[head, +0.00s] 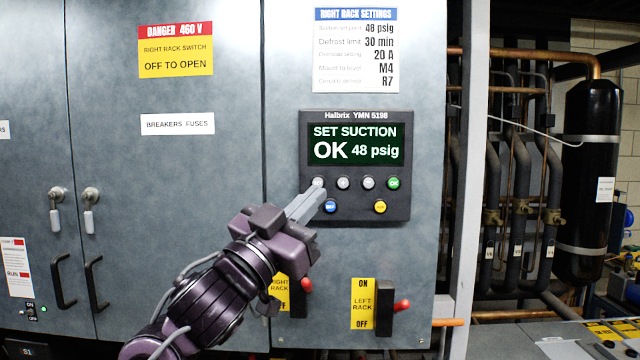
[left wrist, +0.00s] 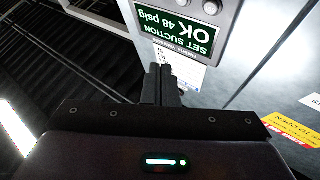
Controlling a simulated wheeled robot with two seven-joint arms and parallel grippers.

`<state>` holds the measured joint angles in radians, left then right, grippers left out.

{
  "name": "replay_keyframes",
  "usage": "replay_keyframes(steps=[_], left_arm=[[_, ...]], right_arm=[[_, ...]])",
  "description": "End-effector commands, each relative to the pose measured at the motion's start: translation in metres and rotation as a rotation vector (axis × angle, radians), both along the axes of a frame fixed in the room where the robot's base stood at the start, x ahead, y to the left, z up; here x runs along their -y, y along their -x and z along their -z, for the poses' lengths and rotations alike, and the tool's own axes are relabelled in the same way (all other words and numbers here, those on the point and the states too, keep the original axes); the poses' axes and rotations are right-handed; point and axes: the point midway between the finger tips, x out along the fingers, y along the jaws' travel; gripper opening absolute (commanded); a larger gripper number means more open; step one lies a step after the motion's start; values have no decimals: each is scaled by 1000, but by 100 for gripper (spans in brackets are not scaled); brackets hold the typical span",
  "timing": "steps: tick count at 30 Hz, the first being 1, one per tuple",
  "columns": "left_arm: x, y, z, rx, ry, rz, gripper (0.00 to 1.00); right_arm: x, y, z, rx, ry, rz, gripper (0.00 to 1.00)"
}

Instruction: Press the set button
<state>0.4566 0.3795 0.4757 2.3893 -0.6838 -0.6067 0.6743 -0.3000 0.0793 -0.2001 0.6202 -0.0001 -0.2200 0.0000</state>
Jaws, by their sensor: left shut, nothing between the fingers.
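The controller panel (head: 354,214), dark and marked Halbrix YMN 5198, is on the cabinet door. Its screen (head: 355,145) reads "SET SUCTION OK 48 psig"; the screen shows upside down in the left wrist view (left wrist: 178,27). Below it are a row of pale buttons (head: 343,183) with a green OK button (head: 393,183) at the right end, a blue button (head: 330,207) and a yellow button (head: 380,207). The small button labels are too blurred to read surely. My left gripper (head: 321,191) is shut and empty, its tips by the leftmost pale button and blue button; contact cannot be told.
Two red-handled switches, right rack (head: 305,286) and left rack (head: 402,305), sit below the panel. A settings label (head: 355,50) is above it. Pipes and a black tank (head: 590,180) stand at the right.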

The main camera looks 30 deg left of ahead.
Motion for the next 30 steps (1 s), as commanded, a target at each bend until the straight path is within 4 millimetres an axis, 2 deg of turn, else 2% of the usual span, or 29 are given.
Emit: replay_keyframes(steps=[11, 24, 30], left_arm=[[-5, -8, 1, -3, 3, -1, 0], [-35, -57, 0, -3, 2, -1, 0], [-44, -72, 0, -2, 2, 0, 0]], right_arm=[[1, 0, 1, 0, 1, -1, 36], [1, 0, 3, 0, 1, 0, 36], [1, 0, 1, 0, 1, 0, 36]])
